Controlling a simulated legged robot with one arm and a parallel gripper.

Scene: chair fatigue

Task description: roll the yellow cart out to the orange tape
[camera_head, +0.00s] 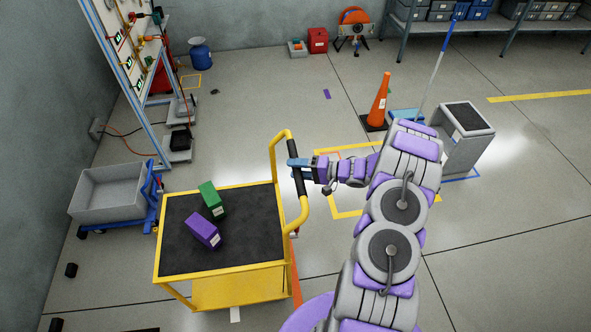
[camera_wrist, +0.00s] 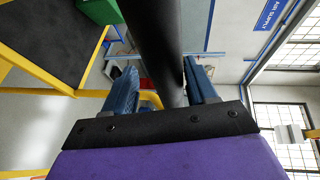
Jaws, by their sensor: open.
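The yellow cart (camera_head: 235,292) stands left of my arm, with a dark mat on its top. A green box (camera_head: 208,196) and a purple box (camera_head: 202,232) sit on that mat. Its yellow push handle (camera_head: 303,212) rises on the right side and has a black grip (camera_head: 297,180). My gripper (camera_head: 293,168) is at this grip. In the wrist view, the open jaws (camera_wrist: 163,85) stand on both sides of the black bar (camera_wrist: 155,40); contact cannot be told. Orange tape (camera_head: 296,272) shows on the floor along the cart's right side, partly hidden by the cart.
A grey bin on a blue trolley (camera_head: 112,192) stands left of the cart. A yellow floor outline (camera_head: 347,213) lies behind my arm. An orange cone (camera_head: 379,102) and a grey cabinet (camera_head: 466,140) stand beyond it. Floor at the right is clear.

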